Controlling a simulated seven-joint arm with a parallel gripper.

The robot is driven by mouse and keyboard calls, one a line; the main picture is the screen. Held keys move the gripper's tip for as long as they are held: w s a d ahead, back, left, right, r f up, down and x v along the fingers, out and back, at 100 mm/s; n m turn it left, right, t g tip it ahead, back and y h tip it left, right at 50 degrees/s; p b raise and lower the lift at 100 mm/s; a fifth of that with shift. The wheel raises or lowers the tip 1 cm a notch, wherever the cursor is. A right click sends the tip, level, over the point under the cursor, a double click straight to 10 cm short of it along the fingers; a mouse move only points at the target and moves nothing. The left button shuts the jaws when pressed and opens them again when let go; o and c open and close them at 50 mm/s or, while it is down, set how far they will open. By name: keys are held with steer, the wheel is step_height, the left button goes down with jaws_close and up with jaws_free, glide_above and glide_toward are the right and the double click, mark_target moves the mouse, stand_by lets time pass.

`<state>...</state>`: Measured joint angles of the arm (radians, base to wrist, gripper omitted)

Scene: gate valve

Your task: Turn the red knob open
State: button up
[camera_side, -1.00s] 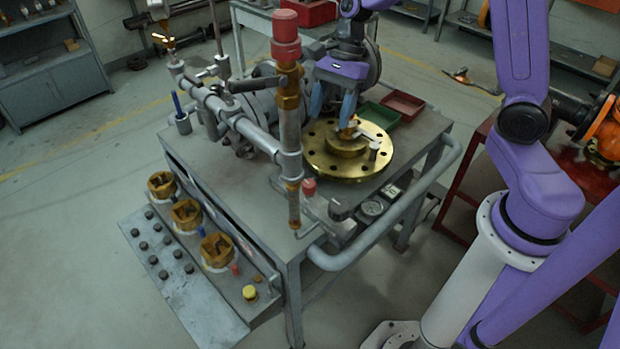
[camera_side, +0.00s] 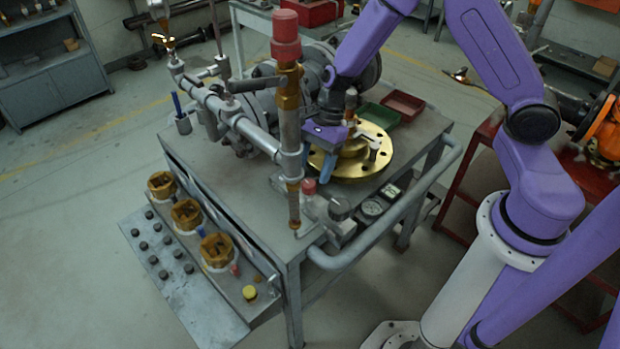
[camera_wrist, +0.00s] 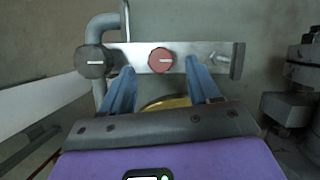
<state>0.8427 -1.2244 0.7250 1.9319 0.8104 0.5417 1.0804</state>
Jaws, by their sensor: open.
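The red knob (camera_side: 309,187) sits low at the front of the cart, close to the vertical pipe. In the wrist view the red knob (camera_wrist: 161,60) is round with a pale line lying about level, on a bare metal bracket (camera_wrist: 210,62). My gripper (camera_side: 317,175) is just above the knob in the side view, pointing down, partly behind the pipe. In the wrist view my gripper (camera_wrist: 159,66) is open, with one blue finger on each side of the knob's picture. I see no contact with the knob.
A dark grey knob (camera_wrist: 93,61) is at the bracket's left end. A brass flange (camera_side: 375,160) lies behind my gripper. The vertical pipe with a red cap (camera_side: 286,45) stands close at left.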

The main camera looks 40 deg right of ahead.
mark_target(309, 183)
steer(key=shift+x, duration=1.95)
steer(key=c, duration=1)
